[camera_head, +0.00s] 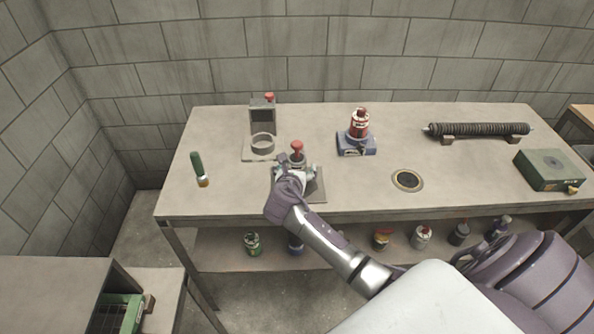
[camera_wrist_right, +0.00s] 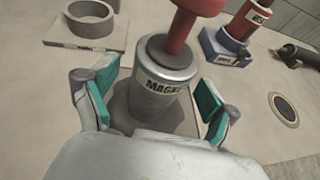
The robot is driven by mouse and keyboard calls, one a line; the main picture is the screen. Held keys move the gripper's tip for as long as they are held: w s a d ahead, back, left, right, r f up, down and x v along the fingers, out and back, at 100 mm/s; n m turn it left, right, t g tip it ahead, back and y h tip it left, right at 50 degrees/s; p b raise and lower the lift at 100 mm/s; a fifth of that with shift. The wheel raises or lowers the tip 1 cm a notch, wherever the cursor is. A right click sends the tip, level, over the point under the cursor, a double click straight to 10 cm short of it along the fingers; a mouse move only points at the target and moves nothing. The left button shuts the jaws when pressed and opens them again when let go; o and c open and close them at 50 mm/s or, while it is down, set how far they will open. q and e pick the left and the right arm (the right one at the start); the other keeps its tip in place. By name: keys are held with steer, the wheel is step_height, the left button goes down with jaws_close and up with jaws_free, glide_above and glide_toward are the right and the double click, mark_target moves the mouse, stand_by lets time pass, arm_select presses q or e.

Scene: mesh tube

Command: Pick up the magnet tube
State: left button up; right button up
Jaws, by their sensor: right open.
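The magnet tube is a metal cylinder labelled "MAGN..." with a red knob on top (camera_wrist_right: 163,85). It stands upright on a dark square plate on the bench, and its red top shows in the head view (camera_head: 297,147). My right gripper (camera_wrist_right: 155,105) is open, with one teal-padded finger to each side of the tube. A gap shows between the tube and each pad. In the head view my right gripper (camera_head: 294,174) hides most of the tube's lower body. My left gripper is in neither view.
A grey stand with a ring (camera_head: 262,142) is behind and left of the tube. A red device on a blue base (camera_head: 357,146) is to the right.

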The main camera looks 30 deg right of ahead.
steer(key=shift+x, duration=0.8)
steer(key=c, duration=1.6)
